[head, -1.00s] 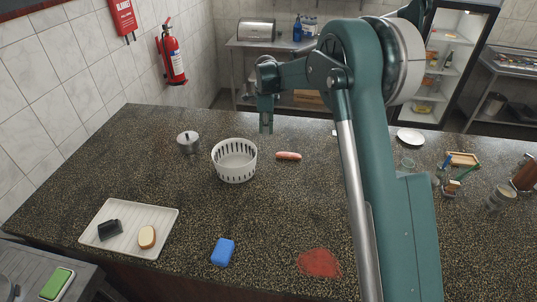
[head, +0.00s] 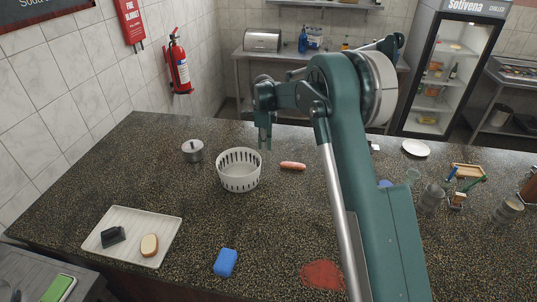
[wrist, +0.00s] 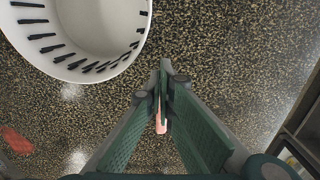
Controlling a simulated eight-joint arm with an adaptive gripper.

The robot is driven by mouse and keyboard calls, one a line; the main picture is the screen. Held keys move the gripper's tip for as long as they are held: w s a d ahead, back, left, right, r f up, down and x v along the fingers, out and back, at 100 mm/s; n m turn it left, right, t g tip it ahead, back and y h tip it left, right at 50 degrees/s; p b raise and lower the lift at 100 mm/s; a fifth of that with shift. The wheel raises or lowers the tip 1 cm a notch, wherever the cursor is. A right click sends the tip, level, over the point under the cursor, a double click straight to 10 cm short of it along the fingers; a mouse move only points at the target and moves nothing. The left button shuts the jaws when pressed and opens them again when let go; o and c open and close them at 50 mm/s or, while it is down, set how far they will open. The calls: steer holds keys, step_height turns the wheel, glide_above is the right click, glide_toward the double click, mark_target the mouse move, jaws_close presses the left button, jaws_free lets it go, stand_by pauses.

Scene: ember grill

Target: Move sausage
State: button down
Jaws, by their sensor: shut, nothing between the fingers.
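The sausage (head: 292,166) is a small reddish-pink link lying on the dark speckled counter, just right of the white slotted basket (head: 239,170). In the wrist view a pink part of the sausage (wrist: 161,124) shows between and beyond my fingers; the rest of it is hidden. My gripper (head: 264,146) hangs above the counter, between the basket and the sausage in the head view. In the wrist view my gripper (wrist: 163,90) has its fingertips together with nothing between them. The basket (wrist: 95,30) fills the upper left of the wrist view and looks empty.
A lidded metal pot (head: 193,151) stands left of the basket. A white tray (head: 165,228) with a bread slice and a dark item lies front left. A blue block (head: 225,262) and a red patch (head: 322,274) are near the front. Cups and a caddy stand at right.

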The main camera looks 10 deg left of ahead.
mark_target(314, 172)
step_height(314, 172, down, 10)
steer(key=shift+r+p, duration=0.2)
steer(key=shift+p, duration=0.1)
steer(key=d, duration=0.3)
steer(key=shift+d, duration=0.5)
steer(key=shift+d, duration=0.1)
steer(key=d+b, duration=0.5)
steer(key=d, duration=1.5)
steer(key=shift+d+b, duration=0.15)
steer(key=shift+b, duration=0.2)
